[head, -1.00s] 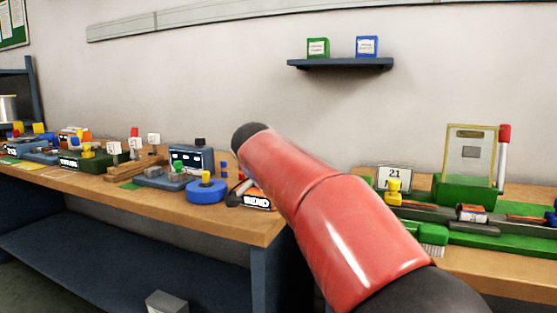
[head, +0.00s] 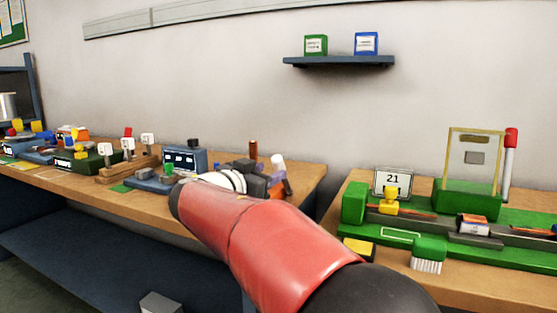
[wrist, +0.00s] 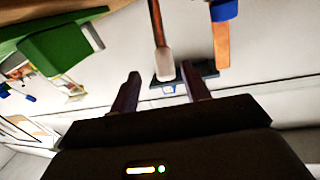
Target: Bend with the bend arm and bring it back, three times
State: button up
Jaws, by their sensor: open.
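The bend arm (wrist: 157,25) looks like a brown rod with a pale end in the wrist view. Its pale end lies in line with the gap between my fingers; I cannot tell whether it is between them. In the head view a pale-topped stick (head: 277,161), likely the same arm, stands just right of my gripper (head: 260,176). My gripper (wrist: 160,84) is open in the wrist view, its two dark fingers apart. A copper-coloured strip (wrist: 222,46) juts from a blue piece (wrist: 224,11) beside the rod. It stands upright in the head view (head: 253,149). My arm hides the bender's base.
A navy screen unit (head: 186,159) and several small devices line the left bench (head: 110,190). A gap separates the benches. A wall shelf (head: 338,62) holds two boxes.

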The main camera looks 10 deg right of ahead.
aim_at(282, 162)
jog(key=shift+w+a+r+t, duration=0.15)
jog(key=shift+r+t, duration=0.05)
jog(key=shift+t, duration=0.1)
jog(key=shift+w+d, duration=0.2)
jog(key=p+x, duration=0.2)
jog(key=x, duration=0.5)
jog(key=shift+c, duration=0.4)
jog(key=c, duration=0.9)
